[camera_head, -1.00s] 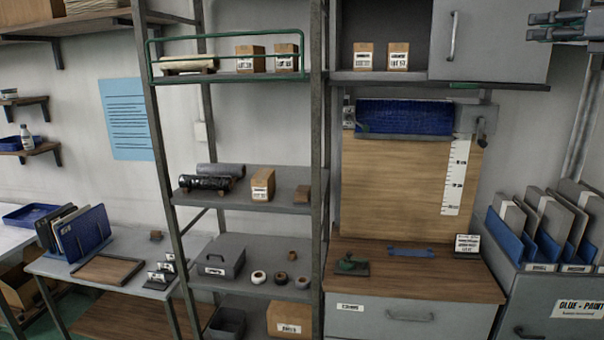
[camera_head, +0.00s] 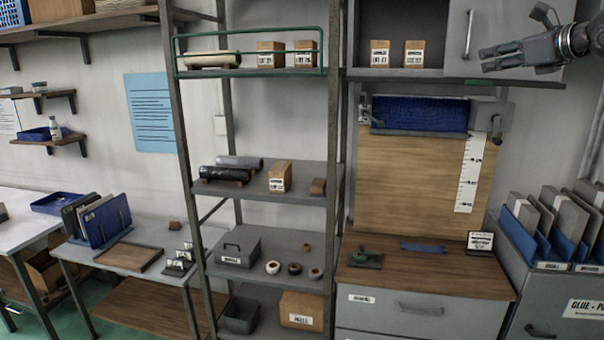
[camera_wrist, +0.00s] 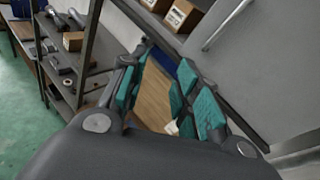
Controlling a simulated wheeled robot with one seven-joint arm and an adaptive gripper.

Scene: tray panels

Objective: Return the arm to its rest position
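My gripper (camera_head: 484,60) is at the upper right of the head view, in front of the grey wall cabinet (camera_head: 495,25), with its fingers pointing left. The wrist view shows its two fingers with teal pads (camera_wrist: 160,88) spread apart, with nothing held between them. Through the gap I see the wooden backboard and part of the blue roll behind. My gripper appears apart from the cabinet and shelves, though the exact distance is hard to tell.
A metal shelf rack (camera_head: 290,205) with boxes and rolls stands mid-view. Right of it is a wooden-topped workbench (camera_head: 425,275) with a blue roll (camera_head: 420,114) above. A panel rack (camera_head: 525,238) stands at the far right. A low table (camera_head: 190,238) is at left.

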